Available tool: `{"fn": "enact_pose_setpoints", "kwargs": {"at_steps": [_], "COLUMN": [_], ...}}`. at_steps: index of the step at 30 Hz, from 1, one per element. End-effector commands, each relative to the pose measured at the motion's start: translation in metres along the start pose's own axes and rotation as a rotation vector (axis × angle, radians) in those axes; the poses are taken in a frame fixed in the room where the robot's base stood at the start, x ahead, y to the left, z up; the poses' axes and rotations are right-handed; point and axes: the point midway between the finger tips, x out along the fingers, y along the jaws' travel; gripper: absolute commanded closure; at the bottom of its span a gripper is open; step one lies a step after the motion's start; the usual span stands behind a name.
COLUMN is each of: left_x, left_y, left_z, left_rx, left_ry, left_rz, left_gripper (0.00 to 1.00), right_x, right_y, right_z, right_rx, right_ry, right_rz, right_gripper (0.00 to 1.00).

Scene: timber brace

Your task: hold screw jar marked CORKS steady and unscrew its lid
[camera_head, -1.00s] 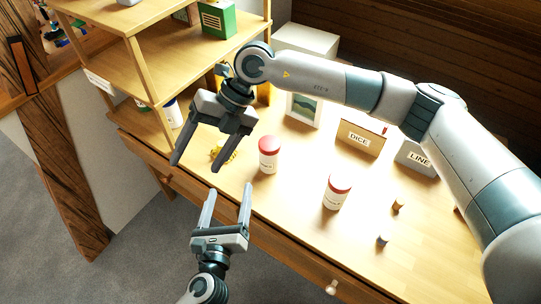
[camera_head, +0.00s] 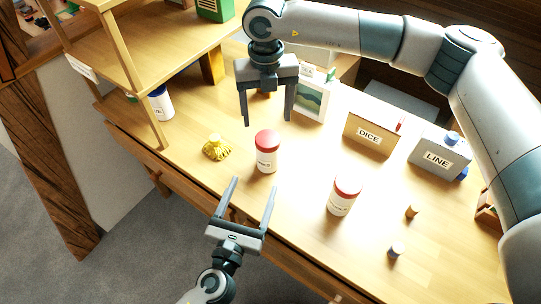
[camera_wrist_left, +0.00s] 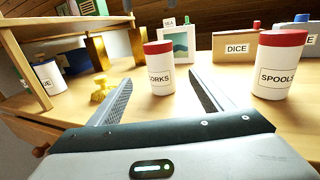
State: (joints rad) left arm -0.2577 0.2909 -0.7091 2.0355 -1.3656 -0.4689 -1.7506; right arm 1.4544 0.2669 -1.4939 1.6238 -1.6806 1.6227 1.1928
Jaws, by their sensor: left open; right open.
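The CORKS jar (camera_head: 266,158) is a white cylinder with a red lid (camera_head: 267,138), upright on the table. In the left wrist view the jar (camera_wrist_left: 160,77) shows its CORKS label between and beyond my left fingers. My left gripper (camera_head: 249,203) is open and empty, in front of the jar at the table's front edge, apart from it. My right gripper (camera_head: 267,121) is open with its fingers pointing down, above and behind the jar's lid in the head view. It does not appear to touch the lid. The lid sits on the jar.
A similar SPOOLS jar (camera_wrist_left: 278,72) stands to the right; it also shows in the head view (camera_head: 342,200). A yellow object (camera_head: 216,147) lies left of the CORKS jar. Shelving (camera_head: 130,60) rises at left.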

Motion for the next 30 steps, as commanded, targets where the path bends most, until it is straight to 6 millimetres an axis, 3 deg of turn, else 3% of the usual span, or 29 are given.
{"fn": "enact_pose_setpoints", "kwargs": {"at_steps": [2, 19, 30], "left_x": [0.000, 0.005, 0.045], "left_y": [0.000, 0.000, 0.000], "left_z": [-0.008, -0.007, -0.006], "left_rx": [0.000, 0.001, 0.001], "left_ry": [0.000, -0.001, -0.003], "left_rz": [0.000, 0.000, 0.001], "left_gripper": [0.27, 0.27, 0.27], "right_x": [0.008, 0.007, 0.007], "right_y": [0.000, 0.000, 0.000], "right_z": [0.000, 0.000, 0.000], "right_rx": [0.000, 0.000, 0.000], "right_ry": [-0.001, 0.000, 0.000], "right_rz": [0.000, 0.000, 0.000], "right_gripper": [0.31, 0.31, 0.31]}}
